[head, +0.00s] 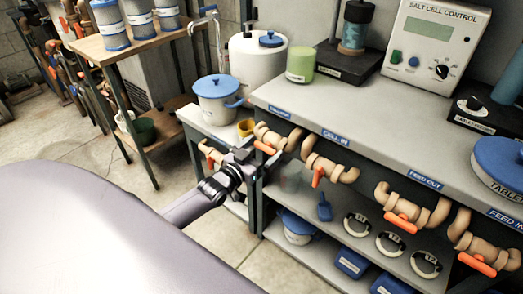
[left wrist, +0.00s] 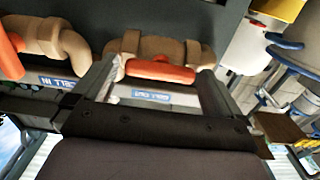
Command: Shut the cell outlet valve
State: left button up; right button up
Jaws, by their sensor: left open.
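The cell outlet valve (head: 276,136) is a tan pipe fitting under the front edge of the counter, with an orange lever (head: 265,147). In the left wrist view the lever (left wrist: 160,71) lies along the pipe, beside an upside-down label (left wrist: 151,96) that seems to read CELL OUT. My left gripper (head: 257,157) is open and points at this valve. In the left wrist view its two fingers flank the lever; I cannot tell whether they touch it. The gripper partly hides the valve in the head view. My right gripper is not in view.
The CELL IN valve (head: 325,166) is close on the right, its orange lever hanging down. The FEED OUT valve (head: 410,206) and FEED IN valve (head: 485,246) are farther right. A lower shelf (head: 335,238) lies beneath.

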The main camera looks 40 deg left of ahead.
pick_arm(q)
jog(key=c, duration=0.9)
jog(key=shift+c, duration=0.2)
jog(key=shift+m, duration=0.5)
jog(key=m+p, duration=0.1)
jog(key=m, duration=0.3)
jog(key=shift+d, duration=0.1)
jog(key=m, duration=0.3)
jog(key=shift+f+m, duration=0.1)
jog(key=shift+m, duration=0.2)
jog(key=m+b, duration=0.1)
jog(key=m, duration=0.4)
jog(key=shift+d+f, duration=0.1)
jog(key=shift+f, duration=0.05)
jog(key=m+b, duration=0.1)
jog(key=m, duration=0.1)
jog(key=shift+m, duration=1.2)
